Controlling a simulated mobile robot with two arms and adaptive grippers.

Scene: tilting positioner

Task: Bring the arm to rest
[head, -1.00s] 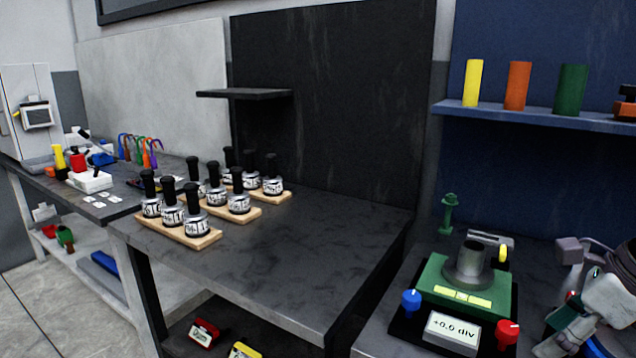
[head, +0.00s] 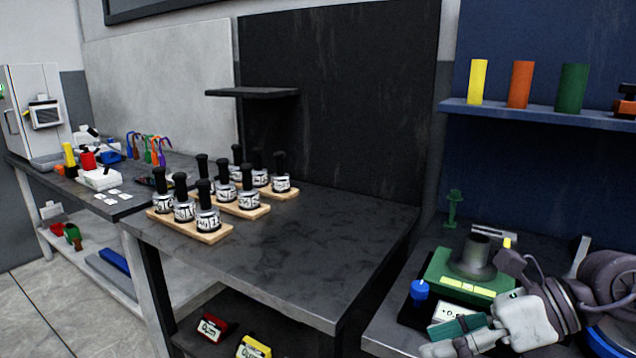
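My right gripper (head: 455,338) comes in from the right, low in the head view, in front of the tilting positioner. A grey finger and a dark green pad show on it; how far its fingers are apart is unclear. The positioner's green block (head: 440,264) carries a grey flanged cylinder (head: 478,252) and yellow label strips. A blue knob (head: 419,290) stands at its left front. The white display (head: 449,312) is partly covered by the gripper, and the red knob is hidden behind my arm. My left gripper is not in view.
Yellow, orange and green cylinders (head: 518,85) stand on the blue shelf (head: 545,113) above. The dark middle table (head: 300,247) holds several black-handled weights on wooden boards (head: 190,226); its right part is clear. A green figure-like post (head: 453,208) stands behind the positioner.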

